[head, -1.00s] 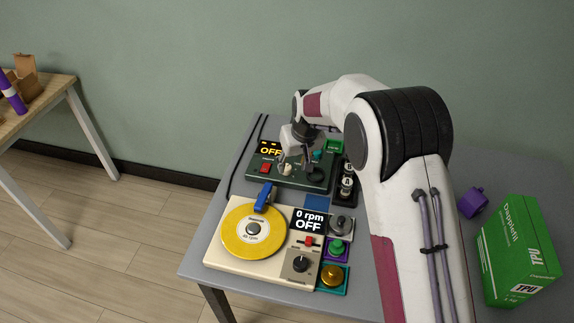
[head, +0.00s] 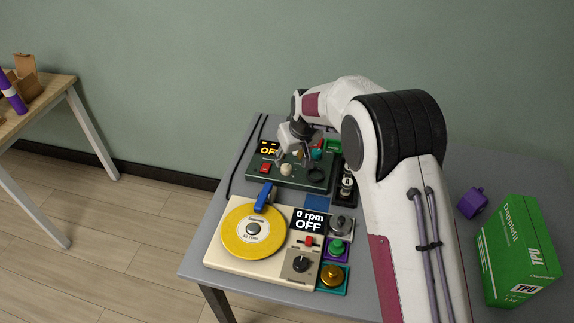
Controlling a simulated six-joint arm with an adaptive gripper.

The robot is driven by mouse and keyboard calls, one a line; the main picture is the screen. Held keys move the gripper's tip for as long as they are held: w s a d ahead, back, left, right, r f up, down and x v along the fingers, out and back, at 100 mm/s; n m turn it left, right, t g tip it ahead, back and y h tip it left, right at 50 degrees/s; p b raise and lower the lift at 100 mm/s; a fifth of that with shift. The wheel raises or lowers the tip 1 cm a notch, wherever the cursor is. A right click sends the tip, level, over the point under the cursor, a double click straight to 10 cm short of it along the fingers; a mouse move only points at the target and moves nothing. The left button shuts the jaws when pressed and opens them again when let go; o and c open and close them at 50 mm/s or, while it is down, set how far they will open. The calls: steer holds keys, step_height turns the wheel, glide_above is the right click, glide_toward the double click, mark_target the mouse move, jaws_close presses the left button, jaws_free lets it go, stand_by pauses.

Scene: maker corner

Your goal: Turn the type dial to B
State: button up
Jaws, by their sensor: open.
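The dark green console (head: 262,178) stands at the back of the grey table. It has an OFF display (head: 268,149), a red switch (head: 265,168), a cream knob (head: 286,169) and a black round dial (head: 315,175). The labels are too small to read, so I cannot tell which control is the type dial or where it points. My gripper (head: 296,158) is open and empty over the back middle of the console, hiding part of its rear. I see no clear contact with any control.
In front is a cream turntable unit (head: 225,257) with a yellow disc (head: 251,240) and OFF display. Several knobs stand on coloured plates beside it. A black rack (head: 347,200) is close to the console's right. A green TPU box (head: 518,255) and purple object (head: 472,202) lie right.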

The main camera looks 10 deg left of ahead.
mark_target(286, 167)
steer(key=shift+x, duration=3.25)
steer(key=c, duration=1.1)
